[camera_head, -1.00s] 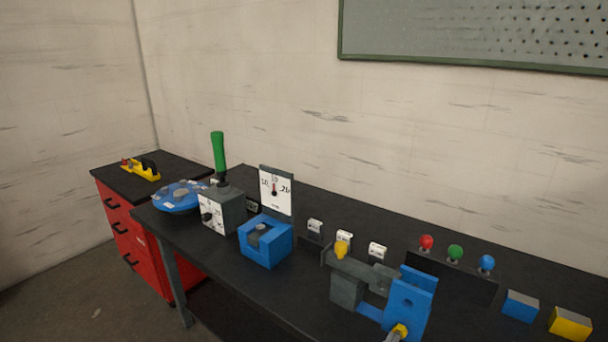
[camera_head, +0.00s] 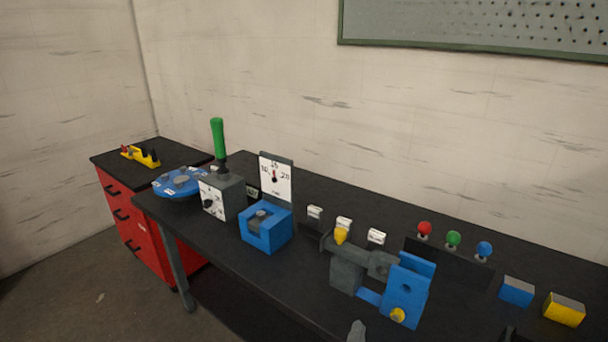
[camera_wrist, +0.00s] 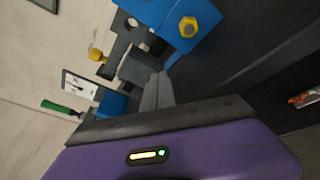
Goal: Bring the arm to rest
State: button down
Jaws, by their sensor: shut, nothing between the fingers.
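My gripper (camera_wrist: 158,82) shows in the wrist view as two grey fingers side by side, closed together with nothing between them, beyond my purple hand casing. In the head view a grey tip (camera_head: 357,331), which looks like my fingers, shows at the bottom edge, left of and below the yellow hex bolt (camera_head: 397,316) on the blue upright block (camera_head: 407,285). The bolt and block also show at the top of the wrist view (camera_wrist: 188,27). The fingers look apart from the bolt. Most of my arm is out of view.
The black bench holds a grey clamp-like fixture (camera_head: 346,276), a blue block (camera_head: 266,231), a dial plate (camera_head: 276,178), a green-handled lever box (camera_head: 218,135) and a blue disc (camera_head: 180,182). Coloured knobs (camera_head: 453,239) and blue and yellow blocks (camera_head: 565,309) stand at right. Floor shows at left.

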jog(key=s+a+m+y, duration=0.1)
jog(key=s+m+y, duration=0.6)
jog(key=s+m, duration=0.7)
jog(key=s+d+r+m, duration=0.3)
jog(key=s, duration=0.6)
jog(key=s+d+r+m+h, duration=0.1)
jog(key=s+d+r+m, duration=0.2)
jog(key=s, duration=0.7)
jog(key=s+d+r+m+h, duration=0.1)
jog(key=s+d+r+m, duration=0.2)
jog(key=s, duration=0.6)
jog(key=shift+s+r+m+g, duration=0.3)
jog(key=shift+s+r, duration=0.1)
jog(key=shift+r, duration=0.45)
